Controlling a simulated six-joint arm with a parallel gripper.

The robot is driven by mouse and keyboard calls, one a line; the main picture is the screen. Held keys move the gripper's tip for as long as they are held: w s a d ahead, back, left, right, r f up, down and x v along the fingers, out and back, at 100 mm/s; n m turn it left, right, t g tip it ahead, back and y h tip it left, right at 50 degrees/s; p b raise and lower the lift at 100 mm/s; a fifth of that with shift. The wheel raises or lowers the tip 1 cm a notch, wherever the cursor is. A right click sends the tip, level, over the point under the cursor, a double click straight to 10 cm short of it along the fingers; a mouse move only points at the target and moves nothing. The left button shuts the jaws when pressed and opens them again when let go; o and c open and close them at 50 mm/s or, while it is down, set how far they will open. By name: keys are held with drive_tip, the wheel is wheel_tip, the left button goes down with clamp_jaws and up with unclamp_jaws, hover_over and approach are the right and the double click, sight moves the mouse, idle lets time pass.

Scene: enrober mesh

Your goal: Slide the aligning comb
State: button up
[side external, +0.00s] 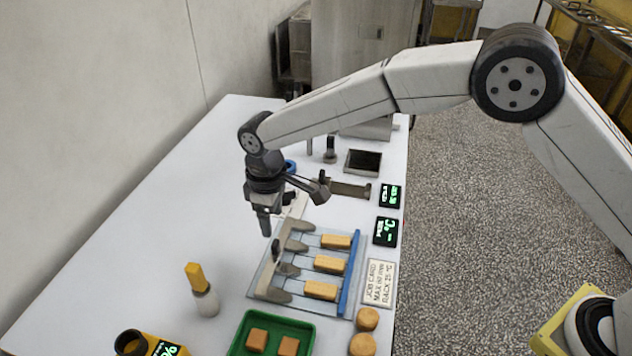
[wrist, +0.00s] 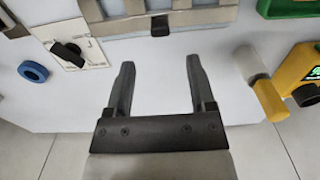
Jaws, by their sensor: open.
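The aligning comb (side external: 292,238) is a grey toothed bar with a small black knob (side external: 276,249). It lies along the left side of a pale mesh plate (side external: 262,283), its teeth pointing right toward three tan bars (side external: 330,264). A blue rail (side external: 351,275) runs along the bars' right ends. In the wrist view the comb (wrist: 110,28) crosses the top, with its knob (wrist: 160,25) beyond the fingertips, roughly centred between them. My gripper (side external: 265,230) is open and empty, above the table near the comb's far end. It also shows in the wrist view (wrist: 160,66).
A yellow-topped white bottle (side external: 205,298), a green tray (side external: 237,342) with brown squares and a yellow device (side external: 165,347) stand at the near side. Two round biscuits (side external: 367,319) lie near a job card (side external: 379,283). A blue ring (wrist: 33,71) lies beyond. The table's left is clear.

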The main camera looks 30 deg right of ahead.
sight(275, 242)
drive_tip(key=shift+f, duration=3.9)
clamp_jaws()
